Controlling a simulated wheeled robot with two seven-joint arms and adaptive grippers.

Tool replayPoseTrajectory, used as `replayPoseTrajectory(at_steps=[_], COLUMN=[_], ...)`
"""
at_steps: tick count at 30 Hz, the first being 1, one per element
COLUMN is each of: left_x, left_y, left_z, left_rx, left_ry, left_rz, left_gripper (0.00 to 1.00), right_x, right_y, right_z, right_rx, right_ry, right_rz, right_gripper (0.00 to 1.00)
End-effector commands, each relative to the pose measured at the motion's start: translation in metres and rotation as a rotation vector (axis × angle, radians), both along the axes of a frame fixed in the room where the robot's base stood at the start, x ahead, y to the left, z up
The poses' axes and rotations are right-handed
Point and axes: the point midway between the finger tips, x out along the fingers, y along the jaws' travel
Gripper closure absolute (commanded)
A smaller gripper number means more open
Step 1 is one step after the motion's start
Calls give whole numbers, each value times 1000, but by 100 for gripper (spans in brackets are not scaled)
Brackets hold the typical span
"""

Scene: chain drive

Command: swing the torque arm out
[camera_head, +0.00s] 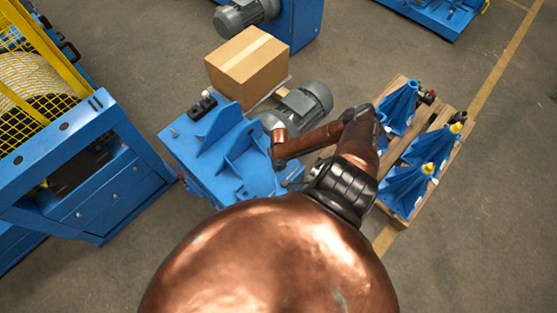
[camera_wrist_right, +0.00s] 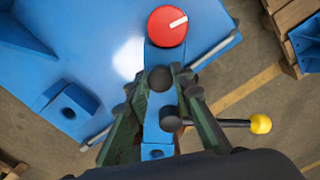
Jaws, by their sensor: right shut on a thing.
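In the right wrist view the torque arm (camera_wrist_right: 158,130) is a blue bar running down from beside a red disc (camera_wrist_right: 167,27) with a white mark. A dark round knob stands on the bar, and a hole shows near its lower end. My right gripper (camera_wrist_right: 160,92) has its dark green fingers on both sides of the bar and knob, shut on the torque arm. In the head view the blue drive base (camera_head: 190,150) is partly hidden by my right arm, and the gripper's grip is not clear there. My left gripper is not in view.
A black lever with a yellow ball (camera_wrist_right: 260,124) sticks out right of the fingers. A cardboard box (camera_head: 247,65) and grey motor (camera_head: 305,103) sit behind the base. A pallet (camera_head: 455,145) with blue stands is at right. A yellow guard cage (camera_head: 40,80) is at left.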

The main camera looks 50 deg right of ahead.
Motion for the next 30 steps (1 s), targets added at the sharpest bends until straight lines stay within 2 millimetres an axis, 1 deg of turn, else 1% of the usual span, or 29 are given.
replayPoseTrajectory(at_steps=[4,10,11,18,26,30], left_x=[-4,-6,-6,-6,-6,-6], left_y=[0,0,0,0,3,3], left_z=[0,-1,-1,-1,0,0], left_rx=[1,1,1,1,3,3], left_ry=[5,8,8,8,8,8], left_rz=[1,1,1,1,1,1], left_gripper=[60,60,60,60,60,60], right_x=[-2,-2,-2,-1,-1,0], right_y=[-1,-1,-1,-1,0,-2], right_z=[-1,-1,-1,-1,0,10], right_rx=[-1,-2,-2,-1,0,-1], right_ry=[4,5,5,3,1,0], right_rz=[3,2,1,1,1,1], right_gripper=[100,100,77,61,61,61])
